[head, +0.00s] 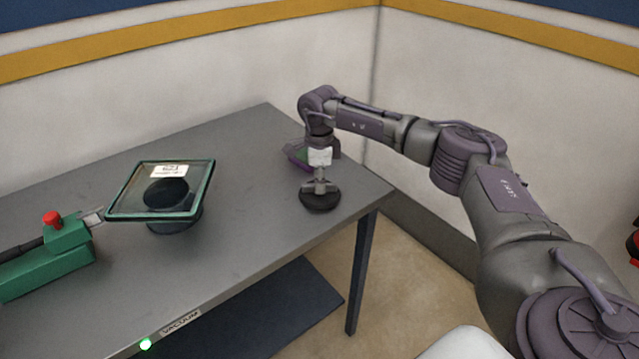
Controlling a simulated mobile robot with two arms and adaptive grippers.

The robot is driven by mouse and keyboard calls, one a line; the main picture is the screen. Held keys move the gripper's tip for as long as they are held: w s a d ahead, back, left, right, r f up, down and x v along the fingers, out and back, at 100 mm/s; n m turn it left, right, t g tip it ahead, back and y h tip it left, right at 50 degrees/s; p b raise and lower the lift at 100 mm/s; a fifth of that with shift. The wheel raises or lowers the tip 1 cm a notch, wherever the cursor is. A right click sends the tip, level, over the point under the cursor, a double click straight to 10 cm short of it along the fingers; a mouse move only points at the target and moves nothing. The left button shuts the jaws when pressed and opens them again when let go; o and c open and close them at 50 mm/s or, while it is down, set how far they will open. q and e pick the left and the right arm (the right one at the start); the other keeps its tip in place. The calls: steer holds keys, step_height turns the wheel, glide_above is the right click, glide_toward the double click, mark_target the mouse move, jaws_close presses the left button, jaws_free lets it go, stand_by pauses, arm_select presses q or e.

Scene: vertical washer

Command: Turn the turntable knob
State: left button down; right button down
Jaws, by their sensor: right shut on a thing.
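The turntable knob (320,201) is a dark round piece with a wide base near the table's right end. My right gripper (320,186) points straight down over it and is shut on its upper part, which the fingers mostly hide. To the left, a square glass plate with a green edge (136,203) and a white label lies over a dark round support (180,222). My left gripper is not in view.
A green device (65,250) with a red button (52,218) stands on the grey table (240,250) at the left. The table's middle is clear. Walls close off the back and right.

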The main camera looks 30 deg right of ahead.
steer(key=shift+w+r, duration=0.1)
steer(key=shift+r, duration=0.05)
steer(key=c, duration=1.2)
jaws_free()
step_height(320, 180, up, 12)
